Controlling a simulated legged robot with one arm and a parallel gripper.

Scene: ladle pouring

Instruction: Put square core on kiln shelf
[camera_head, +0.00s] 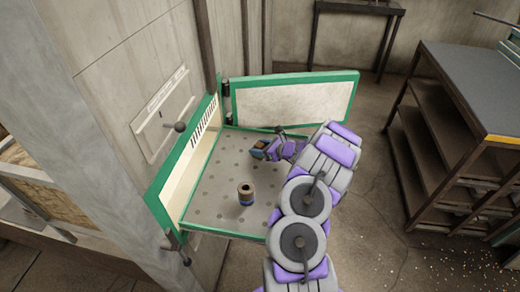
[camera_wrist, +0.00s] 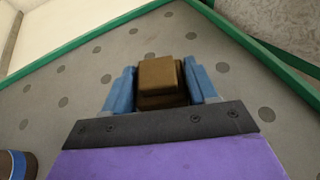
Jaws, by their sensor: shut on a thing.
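The square core (camera_wrist: 160,80) is a brown block between the blue fingers of my gripper (camera_wrist: 162,92) in the wrist view. My gripper is shut on it. In the head view my gripper (camera_head: 262,150) is over the far right part of the kiln shelf (camera_head: 212,182), a grey plate with darker round spots and a green frame. Whether the core touches the shelf or is held just above it, I cannot tell. In the head view the core is mostly hidden by my gripper.
A round hollow brown core with a blue band (camera_head: 246,194) stands on the shelf's near part; its edge shows in the wrist view (camera_wrist: 14,165). A green-framed door (camera_head: 292,99) stands open behind the shelf. A dark shelved bench (camera_head: 455,125) is at right. The shelf's left side is clear.

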